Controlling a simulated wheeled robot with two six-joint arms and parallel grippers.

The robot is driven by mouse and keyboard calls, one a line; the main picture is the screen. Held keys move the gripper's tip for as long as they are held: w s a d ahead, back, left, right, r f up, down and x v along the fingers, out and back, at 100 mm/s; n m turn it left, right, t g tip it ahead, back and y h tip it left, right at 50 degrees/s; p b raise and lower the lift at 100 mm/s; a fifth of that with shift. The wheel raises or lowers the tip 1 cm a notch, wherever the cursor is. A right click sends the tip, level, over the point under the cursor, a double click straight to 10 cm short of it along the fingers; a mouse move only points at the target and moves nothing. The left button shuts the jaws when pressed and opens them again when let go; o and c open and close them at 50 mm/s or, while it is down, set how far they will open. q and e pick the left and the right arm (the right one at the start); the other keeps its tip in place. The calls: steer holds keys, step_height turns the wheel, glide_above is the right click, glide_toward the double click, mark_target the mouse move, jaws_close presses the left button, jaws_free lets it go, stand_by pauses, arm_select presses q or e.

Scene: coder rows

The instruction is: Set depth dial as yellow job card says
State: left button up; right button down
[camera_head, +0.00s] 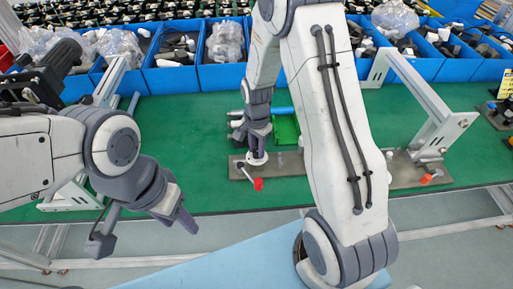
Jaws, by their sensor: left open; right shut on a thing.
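A grey plate (290,166) lies on the green bench top and bears a small white round dial-like part (257,159) with a red-tipped lever (258,184) at its front. My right gripper (257,149) points down over the plate and is shut on the white part; its fingers hide much of it. I cannot read any dial marks. My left gripper (145,230) is open and empty, in front of the bench's near edge at the left, well away from the plate. I cannot make out a yellow job card; my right arm covers part of the bench.
A second grey plate (405,172) with an orange-red knob (426,179) lies to the right, beside a grey metal frame (432,110). Blue bins (170,80) with parts line the back. A green block (286,130) and a blue cylinder (283,111) lie behind the gripper.

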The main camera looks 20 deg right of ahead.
mark_target(256, 151)
steer(key=shift+w+r, duration=0.1)
steer(key=shift+w, duration=0.05)
steer(key=c, duration=0.6)
jaws_free()
step_height(256, 151, up, 10)
steer(key=b, duration=0.1)
steer(key=shift+r, duration=0.2)
steer(key=shift+a, duration=0.1)
